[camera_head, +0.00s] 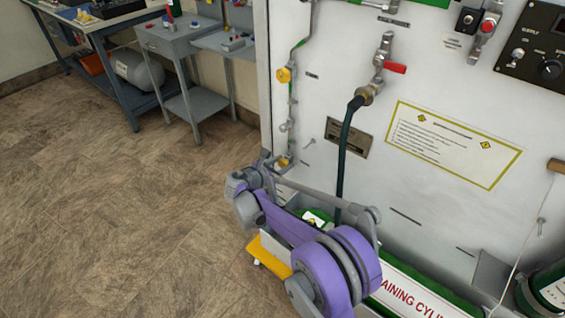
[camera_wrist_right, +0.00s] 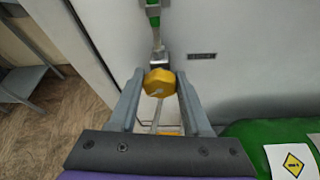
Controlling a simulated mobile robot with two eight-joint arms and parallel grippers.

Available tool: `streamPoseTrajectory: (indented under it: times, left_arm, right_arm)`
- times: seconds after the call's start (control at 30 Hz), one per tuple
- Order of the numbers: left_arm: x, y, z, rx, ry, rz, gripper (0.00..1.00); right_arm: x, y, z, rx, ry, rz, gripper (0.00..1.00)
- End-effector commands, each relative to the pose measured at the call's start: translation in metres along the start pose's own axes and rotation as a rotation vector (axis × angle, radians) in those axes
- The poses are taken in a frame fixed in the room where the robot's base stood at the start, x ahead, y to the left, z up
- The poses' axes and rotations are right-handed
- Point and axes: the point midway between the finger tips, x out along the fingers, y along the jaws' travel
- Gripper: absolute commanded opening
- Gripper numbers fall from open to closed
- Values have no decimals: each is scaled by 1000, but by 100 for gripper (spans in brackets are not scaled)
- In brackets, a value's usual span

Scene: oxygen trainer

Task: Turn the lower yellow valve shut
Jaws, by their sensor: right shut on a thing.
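The lower yellow valve (camera_wrist_right: 159,83) sits on a thin vertical pipe on the white panel, and its knob is between my right gripper's fingers in the right wrist view. My right gripper (camera_wrist_right: 158,88) is shut on that knob. In the head view my right gripper (camera_head: 268,165) is at the lower left of the panel, and the lower valve (camera_head: 283,162) is mostly hidden behind it. The upper yellow valve (camera_head: 284,75) is on the same pipe, above my gripper. My left gripper is not in view.
A green cylinder (camera_wrist_right: 255,130) lies close to the right of my right gripper. A dark hose (camera_head: 343,150) hangs down the panel (camera_head: 300,30) right of the gripper. Workbenches (camera_head: 180,40) stand at the back left. The floor (camera_head: 110,220) to the left is clear.

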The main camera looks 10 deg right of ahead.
Motion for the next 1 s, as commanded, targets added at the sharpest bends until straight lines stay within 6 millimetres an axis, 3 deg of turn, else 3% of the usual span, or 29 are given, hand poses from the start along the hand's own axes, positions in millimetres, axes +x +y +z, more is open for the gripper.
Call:
streamPoseTrajectory:
  times: [0.33,0.37,0.5,0.83,1.0]
  left_arm:
    - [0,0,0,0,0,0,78]
    - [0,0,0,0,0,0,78]
    - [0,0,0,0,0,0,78]
    - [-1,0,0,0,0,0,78]
    - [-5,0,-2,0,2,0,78]
  right_arm:
    - [0,0,0,26,0,10,0]
    - [0,0,0,26,0,10,52]
    - [0,0,0,25,0,10,77]
    - [-2,0,0,24,0,10,78]
    - [-23,1,1,24,1,13,78]
